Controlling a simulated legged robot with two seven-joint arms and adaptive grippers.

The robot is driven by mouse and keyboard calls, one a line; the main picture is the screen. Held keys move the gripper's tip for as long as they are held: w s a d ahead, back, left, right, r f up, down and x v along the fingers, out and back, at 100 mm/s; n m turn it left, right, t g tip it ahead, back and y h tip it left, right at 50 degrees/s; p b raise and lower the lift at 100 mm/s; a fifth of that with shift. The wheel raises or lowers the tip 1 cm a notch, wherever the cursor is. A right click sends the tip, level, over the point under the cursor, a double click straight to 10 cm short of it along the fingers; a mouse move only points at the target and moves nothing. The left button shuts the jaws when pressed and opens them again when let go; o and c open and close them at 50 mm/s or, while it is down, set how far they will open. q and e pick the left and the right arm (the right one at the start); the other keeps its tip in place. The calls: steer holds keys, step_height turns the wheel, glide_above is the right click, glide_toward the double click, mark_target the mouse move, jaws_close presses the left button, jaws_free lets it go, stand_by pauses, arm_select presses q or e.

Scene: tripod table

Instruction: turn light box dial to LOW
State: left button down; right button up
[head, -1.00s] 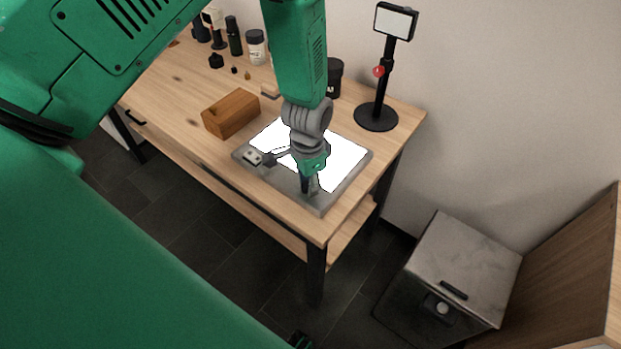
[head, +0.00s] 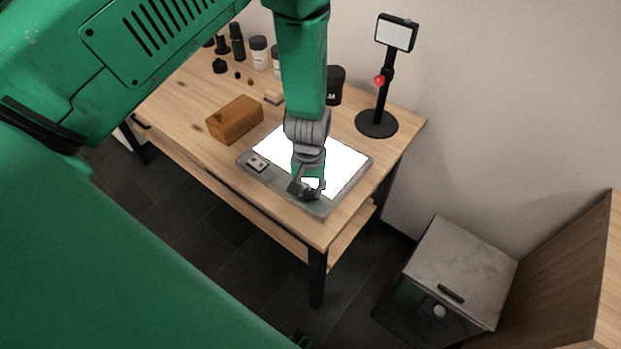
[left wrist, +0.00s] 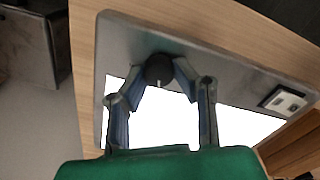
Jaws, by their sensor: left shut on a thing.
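The light box (head: 327,208) lies on the wooden table with its white panel (head: 343,162) lit. Its grey frame also shows in the left wrist view (left wrist: 215,70). The round black dial (left wrist: 159,69) sits on the frame, with a pale pointer mark towards the bottom of the left wrist view. My left gripper (left wrist: 157,76) is shut on the dial, with a fingertip on each side of it. In the head view my left gripper (head: 307,190) hides the dial. I cannot read any labels around the dial. My right gripper is not in view.
A switch plate (head: 258,162) is on the light box frame. A wooden block (head: 234,119) lies left of the box. A black stand with a small panel (head: 377,122) stands behind it. Several bottles (head: 259,52) stand at the back. A metal-topped cabinet (head: 460,262) is at right.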

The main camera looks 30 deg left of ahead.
arm_select(q)
steer(key=n, duration=0.3)
steer(key=n+p, duration=0.1)
steer(key=n, duration=0.1)
steer(key=shift+s+f+n, duration=0.1)
steer(key=shift+s+n, duration=0.2)
steer(key=shift+s, duration=0.05)
steer(key=shift+d+n+p, duration=0.1)
steer(key=shift+n+p, duration=0.4)
steer(key=shift+n, duration=1.7)
steer(key=c, duration=1.3)
jaws_free()
steer(key=shift+w, duration=0.15)
